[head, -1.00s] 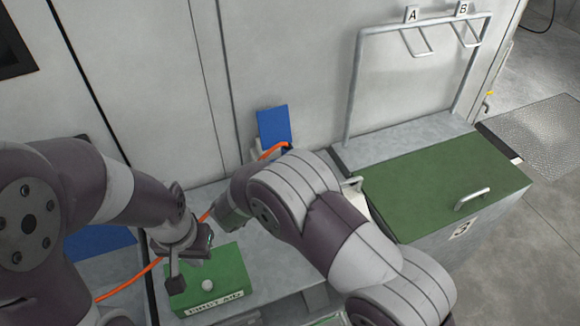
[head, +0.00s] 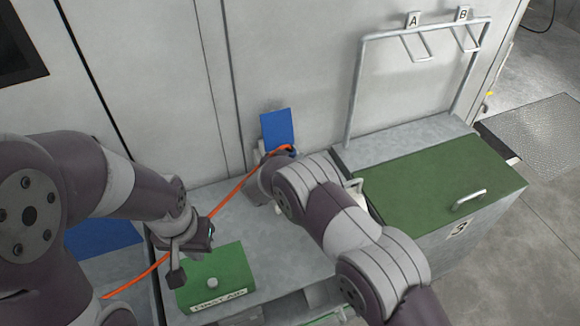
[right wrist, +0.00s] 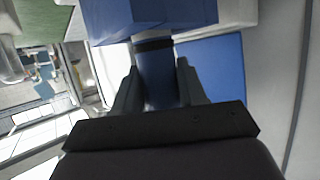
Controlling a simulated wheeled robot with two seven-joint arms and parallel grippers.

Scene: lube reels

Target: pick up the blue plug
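The blue plug (right wrist: 156,78) shows in the right wrist view as a blue cylinder with a dark band near its top. It lies between the two fingers of my right gripper (right wrist: 157,88), which straddle it closely. I cannot tell if both fingers press on it. In the head view my right gripper and the plug are mostly hidden behind my right arm, at the end of the orange cable (head: 233,192). My left gripper (head: 192,252) is above the bench beside the green first aid box (head: 225,262); its finger opening is unclear.
A blue flap (head: 278,131) stands against the grey wall just behind the right gripper. A green-lidded bin (head: 430,185) with a handle and a metal frame is at the right. A blue panel (head: 100,238) lies at the left, partly behind my left arm.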

